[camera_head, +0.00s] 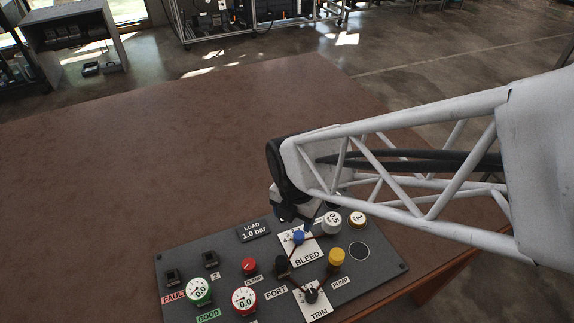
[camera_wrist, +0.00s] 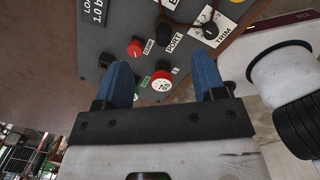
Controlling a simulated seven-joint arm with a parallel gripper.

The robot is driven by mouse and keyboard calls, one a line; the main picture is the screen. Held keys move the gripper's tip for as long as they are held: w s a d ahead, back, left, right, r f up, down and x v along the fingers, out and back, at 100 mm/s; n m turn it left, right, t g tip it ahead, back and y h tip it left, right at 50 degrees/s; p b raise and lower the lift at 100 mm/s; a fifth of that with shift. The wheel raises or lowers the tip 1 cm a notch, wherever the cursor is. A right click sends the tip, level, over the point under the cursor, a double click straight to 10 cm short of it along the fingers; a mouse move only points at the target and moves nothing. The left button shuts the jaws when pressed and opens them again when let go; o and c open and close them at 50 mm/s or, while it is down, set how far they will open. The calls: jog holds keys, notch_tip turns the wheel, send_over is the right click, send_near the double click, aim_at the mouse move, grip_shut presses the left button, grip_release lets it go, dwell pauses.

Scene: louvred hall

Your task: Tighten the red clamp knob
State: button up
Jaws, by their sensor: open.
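The red clamp knob (camera_head: 249,265) stands on a dark grey panel (camera_head: 225,248), beside a small label reading CLAMP. It also shows in the wrist view (camera_wrist: 135,47), just beyond the left fingertip and left of the middle of the gap. My gripper (camera_wrist: 163,75) has two blue fingers, spread apart with nothing between them. In the head view, my gripper (camera_head: 295,213) is over the back part of the panel, near the BLEED dial, right of and apart from the red knob. Its fingers are mostly hidden there.
The panel also bears a blue BLEED knob (camera_head: 298,237), a yellow PUMP knob (camera_head: 336,256), a black TRIM knob (camera_head: 311,295), a red-rimmed gauge (camera_head: 245,299) and a green-rimmed gauge (camera_head: 199,290). The brown table (camera_head: 130,180) is clear at left and behind.

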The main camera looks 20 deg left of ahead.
aim_at(249, 264)
jog(key=s+a+f+n, duration=0.2)
jog(key=a+n, duration=0.1)
jog(key=s+a+f+n, duration=0.2)
jog(key=a+f+n, duration=0.1)
jog(key=n, duration=0.1)
jog(key=s+a+f+n, duration=0.3)
jog(key=shift+a+f+n, duration=0.2)
jog(key=shift+a+n, duration=0.2)
jog(key=shift+f, duration=0.1)
jog(key=shift+f, duration=4.05)
jog(key=shift+f, duration=0.1)
jog(key=shift+f, duration=0.75)
jog(key=shift+c, duration=0.3)
grip_shut()
